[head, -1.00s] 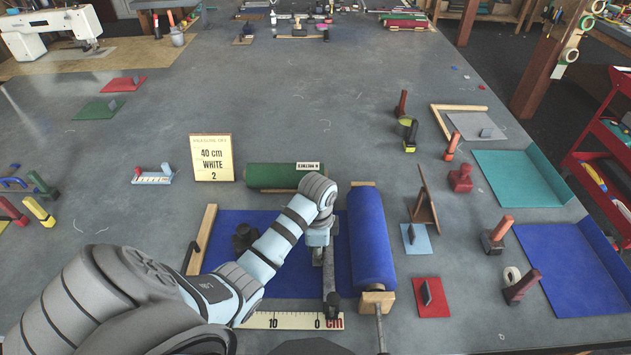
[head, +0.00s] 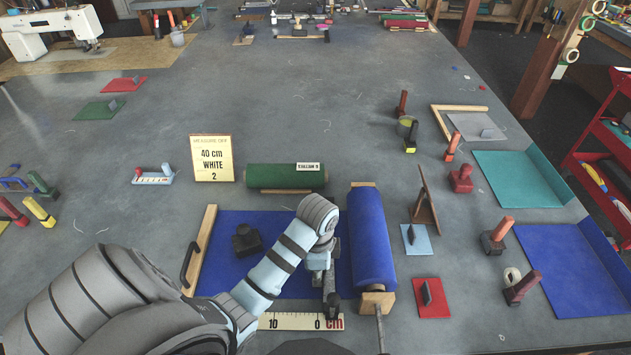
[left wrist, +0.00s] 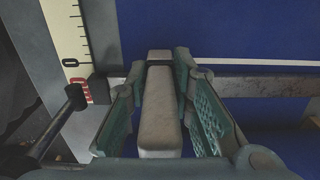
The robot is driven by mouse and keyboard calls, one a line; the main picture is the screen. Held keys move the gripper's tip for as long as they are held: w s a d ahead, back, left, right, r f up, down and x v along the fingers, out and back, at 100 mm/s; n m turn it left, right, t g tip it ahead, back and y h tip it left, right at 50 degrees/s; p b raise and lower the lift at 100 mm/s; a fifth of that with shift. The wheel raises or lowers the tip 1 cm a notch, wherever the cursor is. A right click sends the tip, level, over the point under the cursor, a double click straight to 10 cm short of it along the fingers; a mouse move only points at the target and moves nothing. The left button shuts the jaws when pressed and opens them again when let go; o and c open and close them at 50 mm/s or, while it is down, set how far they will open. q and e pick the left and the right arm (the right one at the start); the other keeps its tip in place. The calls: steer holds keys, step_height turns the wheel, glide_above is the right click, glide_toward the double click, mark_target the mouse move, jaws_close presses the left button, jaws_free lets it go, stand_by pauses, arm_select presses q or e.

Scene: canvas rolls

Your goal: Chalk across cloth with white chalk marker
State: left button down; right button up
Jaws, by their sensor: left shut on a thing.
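My left gripper (head: 321,280) is over the near part of the blue cloth (head: 222,265), close to the ruler. In the left wrist view the gripper (left wrist: 165,110) is shut on the white chalk marker (left wrist: 160,120), a pale block between the green-padded fingers. A grey metal bar (left wrist: 255,84) lies across the cloth by the marker's tip. A thin white line (left wrist: 265,62) runs on the cloth alongside the bar. My arm hides much of the cloth in the head view. My right gripper is not in view.
A roll of blue cloth (head: 371,235) stands right of the gripper. The centimetre ruler (head: 290,321) lies at the front edge. A dark weight (head: 246,240) sits on the cloth. A card (head: 212,158) reads 40 cm WHITE 2. A green roll (head: 286,176) lies behind.

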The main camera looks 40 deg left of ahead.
arm_select(q)
steer(key=shift+s+d, duration=0.15)
steer(key=shift+s+d, duration=0.6)
steer(key=shift+s, duration=0.2)
steer(key=shift+a, duration=0.1)
steer(key=shift+s+a+r, duration=0.3)
steer(key=shift+a+r, duration=0.1)
steer(key=shift+r, duration=0.05)
stand_by(0.7)
